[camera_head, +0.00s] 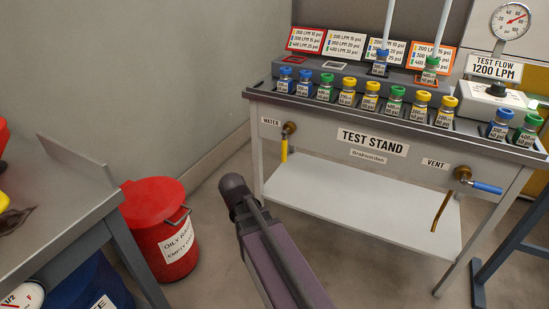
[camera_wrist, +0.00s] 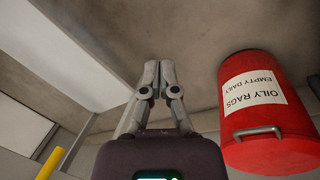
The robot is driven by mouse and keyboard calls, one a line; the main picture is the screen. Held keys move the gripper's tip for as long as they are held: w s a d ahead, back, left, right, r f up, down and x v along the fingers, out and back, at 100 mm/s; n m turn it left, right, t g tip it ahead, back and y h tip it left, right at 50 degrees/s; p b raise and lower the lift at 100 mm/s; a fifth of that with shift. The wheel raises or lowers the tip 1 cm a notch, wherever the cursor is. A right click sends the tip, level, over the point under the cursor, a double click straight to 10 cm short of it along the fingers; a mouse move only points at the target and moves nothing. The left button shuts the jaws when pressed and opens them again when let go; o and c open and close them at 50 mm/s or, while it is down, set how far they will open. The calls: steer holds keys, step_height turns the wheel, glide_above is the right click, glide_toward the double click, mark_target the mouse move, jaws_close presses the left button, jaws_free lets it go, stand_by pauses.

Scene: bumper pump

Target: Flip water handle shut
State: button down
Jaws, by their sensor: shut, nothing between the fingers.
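The yellow water handle (camera_head: 284,150) hangs straight down from its brass valve (camera_head: 289,129), below the WATER label at the left of the test stand (camera_head: 340,140). A yellow bar (camera_wrist: 49,164), which looks like the same handle, shows at the lower left of the wrist view. My gripper (camera_wrist: 158,68) is shut and empty in the wrist view, its fingertips together and apart from the yellow bar. My arm shows in the head view in front of the stand, but I cannot make out the fingers there.
A red oily rags can (camera_head: 157,225) stands left of the stand; it also shows in the wrist view (camera_wrist: 262,110). A blue vent handle (camera_head: 487,187) points right. Several small bottles line the stand's top. A white lower shelf (camera_head: 365,205) sits under the valves. A grey bench (camera_head: 60,185) is at left.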

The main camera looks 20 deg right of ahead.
steer(key=w+d+h+b, duration=0.3)
steer(key=w+h, duration=0.1)
steer(key=w, duration=0.3)
steer(key=w+d+h+b, duration=0.2)
steer(key=w+d+h, duration=0.2)
steer(key=w, duration=0.2)
steer(key=w+a+r+t+h+b, duration=0.1)
steer(key=w+r+h+b, duration=0.4)
steer(key=w, duration=0.6)
step_height(320, 180, up, 3)
steer(key=shift+a+f+n+t+h, duration=0.2)
steer(key=shift+n+t+h, duration=0.1)
steer(key=shift+h, duration=0.9)
steer(key=shift+d, duration=0.15)
glide_toward(284, 150)
steer(key=w+d+f, duration=0.2)
steer(key=w+d, duration=0.2)
steer(key=w, duration=0.2)
steer(key=shift+s+d, duration=1.5)
